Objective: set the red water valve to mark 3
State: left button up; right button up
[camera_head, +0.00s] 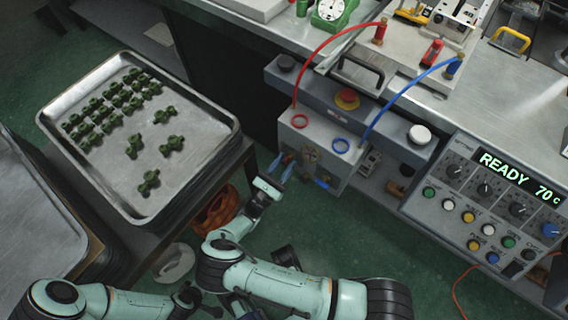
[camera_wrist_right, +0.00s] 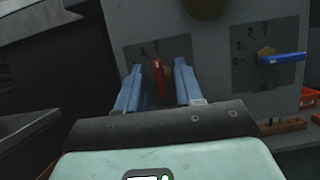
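The red water valve handle (camera_wrist_right: 158,78) stands nearly upright on its dark dial plate in the right wrist view. Marks 2 and 3 show above it; the lower marks are hidden by a finger, and the exact setting cannot be told. My right gripper (camera_wrist_right: 159,92) has its two blue fingers spread, one on each side of the red handle, with gaps between. In the head view the right gripper (camera_head: 284,167) is at the front of the grey valve box (camera_head: 316,143). The red handle is not clear there. My left arm is at the bottom left; its fingers are not clear.
A blue valve handle (camera_wrist_right: 282,58) points right on the neighbouring dial. A tray (camera_head: 190,185) with green wax pieces stands left of the right arm. A control panel (camera_head: 480,200) reading READY 70 C is at right. Red and blue hoses rise from the box.

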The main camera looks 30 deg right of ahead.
jog(key=shift+a, duration=0.1)
jog(key=v, duration=1.3)
jog(key=shift+s+a, duration=0.1)
